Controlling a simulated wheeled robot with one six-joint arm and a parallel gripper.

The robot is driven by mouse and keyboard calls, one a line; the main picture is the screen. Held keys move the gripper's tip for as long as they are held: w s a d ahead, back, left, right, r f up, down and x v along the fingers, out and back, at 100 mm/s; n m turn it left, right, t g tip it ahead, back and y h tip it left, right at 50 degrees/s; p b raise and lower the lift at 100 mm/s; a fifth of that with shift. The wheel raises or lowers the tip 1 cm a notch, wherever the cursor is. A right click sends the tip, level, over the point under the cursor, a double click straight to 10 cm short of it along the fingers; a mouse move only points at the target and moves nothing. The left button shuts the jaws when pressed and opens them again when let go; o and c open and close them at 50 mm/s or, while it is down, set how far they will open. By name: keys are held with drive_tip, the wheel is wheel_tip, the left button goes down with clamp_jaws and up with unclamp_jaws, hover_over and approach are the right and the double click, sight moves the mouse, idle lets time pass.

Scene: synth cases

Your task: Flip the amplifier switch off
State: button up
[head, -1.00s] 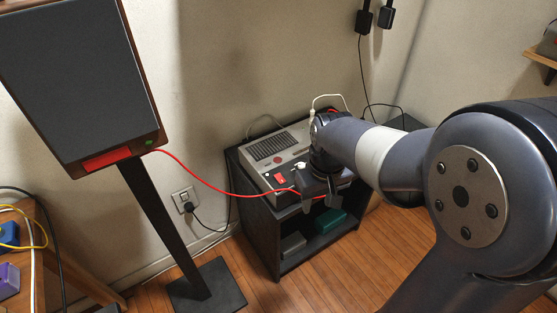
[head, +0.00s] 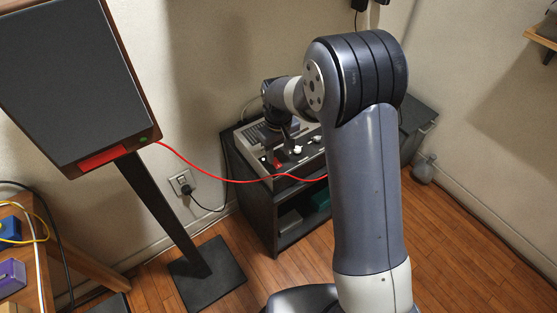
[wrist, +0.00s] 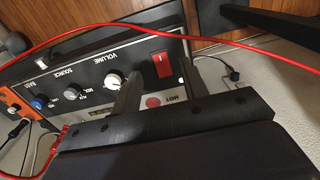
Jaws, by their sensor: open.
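The grey amplifier (head: 312,163) sits on top of a dark cabinet in the head view. Its red rocker switch (head: 277,163) shows at the left of its front, and in the wrist view the red switch (wrist: 161,64) is set in the black panel beside the white VOLUME knob (wrist: 112,81). I cannot tell which way the rocker is tipped. My gripper (head: 286,138) is above the amplifier, near the switch end. In the wrist view my gripper (wrist: 160,75) is open and empty, its two fingers on either side of the switch in the picture. Contact is not visible.
A red cable (head: 230,181) runs from the speaker (head: 75,75) past the amplifier's front; it also crosses the wrist view (wrist: 190,37). The speaker has a small green light. A wall socket (head: 183,182) holds a plug. My arm hides the cabinet's right part.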

sight(279, 166)
drive_tip(key=shift+f, duration=2.05)
drive_tip(key=shift+c, duration=0.3)
clamp_jaws()
